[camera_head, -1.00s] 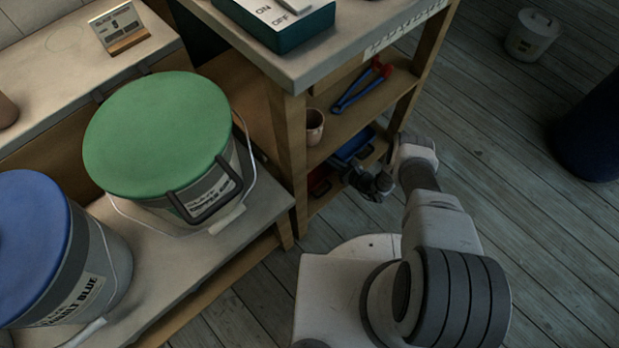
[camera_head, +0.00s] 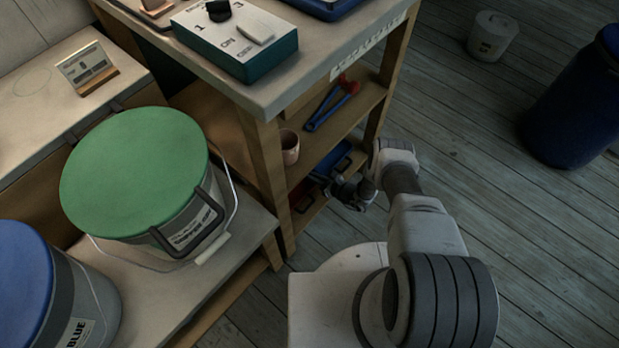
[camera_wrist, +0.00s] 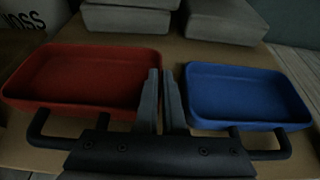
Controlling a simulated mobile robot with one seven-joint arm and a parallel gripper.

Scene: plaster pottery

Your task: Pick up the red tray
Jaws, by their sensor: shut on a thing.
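The red tray (camera_wrist: 85,75) lies on a wooden shelf, at the left in the wrist view, with a dark handle at its front. Its red edge also shows low in the shelf unit in the head view (camera_head: 301,196), mostly hidden. My gripper (camera_wrist: 161,82) points between the red tray and the blue tray (camera_wrist: 245,95). Its two fingers are nearly together at the red tray's right wall and are shut on it. The exact contact is dark and partly hidden. In the head view my gripper (camera_head: 343,188) reaches into the lower shelf from the right.
The blue tray sits close on the right of my fingers. Grey blocks (camera_wrist: 222,20) lie behind the trays. A middle shelf above holds a cup (camera_head: 290,148) and a red-and-blue tool (camera_head: 331,105). Wooden posts (camera_head: 265,160) flank the opening.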

